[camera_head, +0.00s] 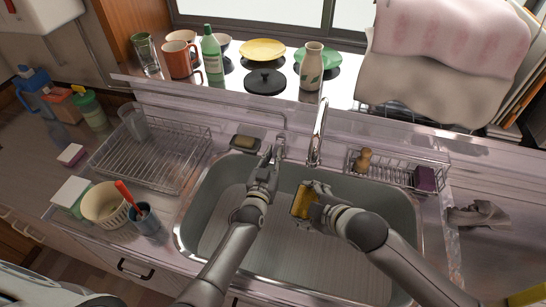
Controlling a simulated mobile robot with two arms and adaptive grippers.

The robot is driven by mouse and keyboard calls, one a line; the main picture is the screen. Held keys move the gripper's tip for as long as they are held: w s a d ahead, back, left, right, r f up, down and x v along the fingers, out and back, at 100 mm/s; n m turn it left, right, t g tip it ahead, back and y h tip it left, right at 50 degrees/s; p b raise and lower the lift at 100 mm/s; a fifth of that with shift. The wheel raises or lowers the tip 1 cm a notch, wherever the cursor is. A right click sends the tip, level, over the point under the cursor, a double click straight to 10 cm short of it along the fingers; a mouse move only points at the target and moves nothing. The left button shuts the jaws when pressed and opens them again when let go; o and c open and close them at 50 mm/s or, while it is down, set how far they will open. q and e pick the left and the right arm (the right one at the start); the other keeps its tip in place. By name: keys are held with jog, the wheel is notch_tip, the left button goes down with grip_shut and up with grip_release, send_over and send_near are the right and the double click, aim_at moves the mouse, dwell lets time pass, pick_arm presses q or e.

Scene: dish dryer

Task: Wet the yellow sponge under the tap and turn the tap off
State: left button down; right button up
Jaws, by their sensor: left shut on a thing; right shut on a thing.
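The yellow sponge (302,203) is in my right gripper (311,193), which is shut on it over the sink basin, below the tap's spout. My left gripper (273,155) is shut at the tap's handle (281,143), behind the sink's back rim. The fingers partly hide the handle. The tap (318,130) has a tall silver spout that rises to the right of the handle. I cannot make out a water stream at this size. The grey steel sink (290,250) is under both grippers.
A wire dish rack (150,160) stands left of the sink. A wire caddy (395,170) hangs at the back right. The basin looks otherwise empty.

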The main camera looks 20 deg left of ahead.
pick_arm(q)
jog(key=shift+w+r+g, duration=0.1)
jog(key=shift+r+g, duration=0.5)
dwell(0.3)
jog(key=c, duration=1.4)
grip_release()
jog(key=shift+f, duration=0.1)
jog(key=shift+s, duration=0.35)
jog(key=s, duration=0.3)
jog(key=s+r, duration=0.1)
jog(key=s, duration=0.7)
jog(key=shift+s+r, duration=0.1)
jog(key=shift+r, duration=0.1)
